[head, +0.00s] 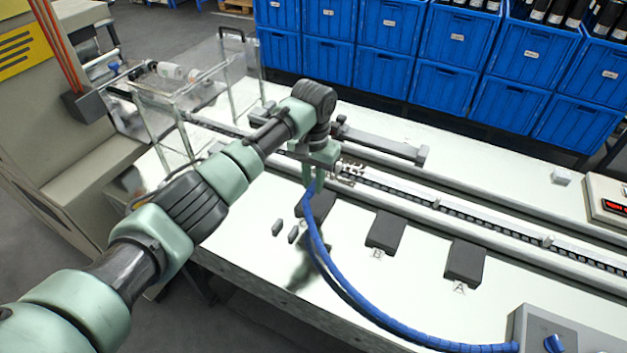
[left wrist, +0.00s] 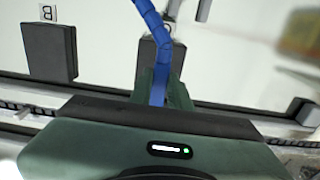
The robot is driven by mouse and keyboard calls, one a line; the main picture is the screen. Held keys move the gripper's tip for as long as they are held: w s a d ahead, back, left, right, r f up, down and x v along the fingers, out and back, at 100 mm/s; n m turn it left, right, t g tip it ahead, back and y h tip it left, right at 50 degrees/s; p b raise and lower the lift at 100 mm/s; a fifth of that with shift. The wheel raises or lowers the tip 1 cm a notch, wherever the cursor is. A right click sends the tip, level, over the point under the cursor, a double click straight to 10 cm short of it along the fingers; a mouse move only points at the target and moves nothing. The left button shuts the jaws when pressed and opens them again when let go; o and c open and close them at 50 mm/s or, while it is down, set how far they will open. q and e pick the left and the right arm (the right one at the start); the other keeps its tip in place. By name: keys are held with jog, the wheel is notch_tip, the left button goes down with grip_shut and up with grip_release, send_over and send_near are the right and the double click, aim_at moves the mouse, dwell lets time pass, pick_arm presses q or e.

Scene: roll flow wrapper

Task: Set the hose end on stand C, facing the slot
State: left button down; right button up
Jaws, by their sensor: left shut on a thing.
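My left gripper (head: 317,183) is shut on the end of the blue hose (head: 335,275), above the dark block-shaped stand C (head: 326,203). In the left wrist view the hose (left wrist: 155,32) runs up from between my fingers (left wrist: 160,88), in front of stand C (left wrist: 146,65). The hose hides part of the stand and its label. I cannot tell whether the hose end touches the stand; its tip is hidden. I cannot make out the slot. Stand B (head: 385,232) and stand A (head: 465,262) stand to the right. My right gripper is not in view.
The hose curves across the white table (head: 400,300) to a grey box (head: 560,330) at the front right. A conveyor rail (head: 470,212) runs behind the stands. Two small dark blocks (head: 277,228) lie left of the hose. Blue bins (head: 385,70) stand behind.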

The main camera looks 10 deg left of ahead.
aim_at(314, 203)
pick_arm(q)
jog(key=shift+f, duration=0.1)
jog(key=shift+f+b, duration=0.65)
jog(key=shift+f, duration=1.35)
jog(key=shift+f, duration=0.35)
jog(key=c, duration=1.2)
grip_release()
jog(key=shift+c, duration=0.2)
notch_tip(314, 203, up, 8)
jog(key=shift+f+b, duration=0.1)
jog(key=shift+b, duration=0.3)
